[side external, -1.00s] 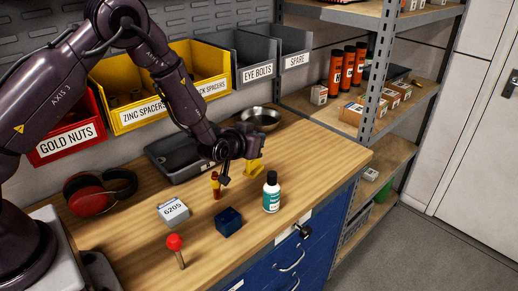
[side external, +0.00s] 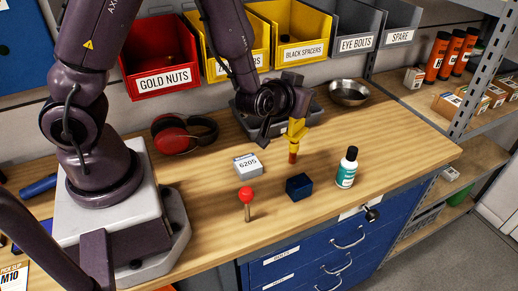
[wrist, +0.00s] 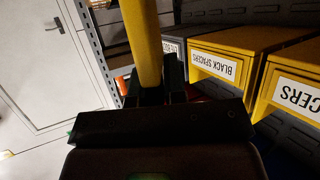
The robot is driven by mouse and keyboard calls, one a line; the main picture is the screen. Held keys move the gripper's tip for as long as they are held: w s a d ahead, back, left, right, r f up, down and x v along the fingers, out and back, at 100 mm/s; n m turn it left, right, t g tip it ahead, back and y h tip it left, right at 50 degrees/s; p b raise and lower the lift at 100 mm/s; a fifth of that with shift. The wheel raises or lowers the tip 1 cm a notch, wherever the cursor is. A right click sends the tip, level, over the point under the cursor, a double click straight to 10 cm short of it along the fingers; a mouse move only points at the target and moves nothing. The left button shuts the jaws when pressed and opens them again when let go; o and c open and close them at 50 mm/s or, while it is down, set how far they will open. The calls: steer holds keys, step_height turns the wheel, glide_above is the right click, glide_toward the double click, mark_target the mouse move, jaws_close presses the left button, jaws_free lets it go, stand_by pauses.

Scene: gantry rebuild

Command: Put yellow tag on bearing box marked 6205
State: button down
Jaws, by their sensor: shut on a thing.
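My gripper (wrist: 150,92) is shut on the yellow tag (side external: 297,131), which hangs below it above the bench in the side view. In the wrist view the tag (wrist: 145,40) is a long yellow bar standing out from between the fingers. The bearing box marked 6205 (side external: 248,165) is small and pale grey, lying on the bench left of and nearer the camera than the gripper. Its label faces up. Nothing yellow is on it. A small red-brown upright thing (side external: 292,158) shows just below the tag; its top is hidden, and I cannot tell whether they touch.
A dark blue block (side external: 299,187), a white-and-teal bottle (side external: 347,168) and a red-knobbed peg (side external: 246,202) stand near the front. Red earmuffs (side external: 182,135) lie left of the box. A metal bowl (side external: 349,92) and wall bins (side external: 160,70) are behind.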

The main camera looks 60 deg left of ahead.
steer(key=s+a+f+n+g+y, duration=0.1)
steer(key=s+a+n+g+y, duration=0.25)
steer(key=s+n+g, duration=0.2)
steer(key=s+a+n+g+y, duration=0.2)
steer(key=s+n+g+y, duration=0.25)
steer(key=n+g, duration=0.25)
steer(key=shift+s+a+f, duration=0.1)
steer(key=shift+s+f, duration=0.1)
steer(key=shift+f, duration=1.15)
steer(key=shift+s+d+f, duration=0.1)
steer(key=shift+s+f, duration=0.1)
steer(key=shift+f, duration=1.1)
steer(key=shift+s+a+f, duration=0.1)
steer(key=shift+s+f, duration=0.1)
steer(key=shift+f, duration=1.15)
steer(key=shift+f, duration=0.15)
steer(key=c, duration=1.2)
jaws_free()
steer(key=shift+o, duration=0.2)
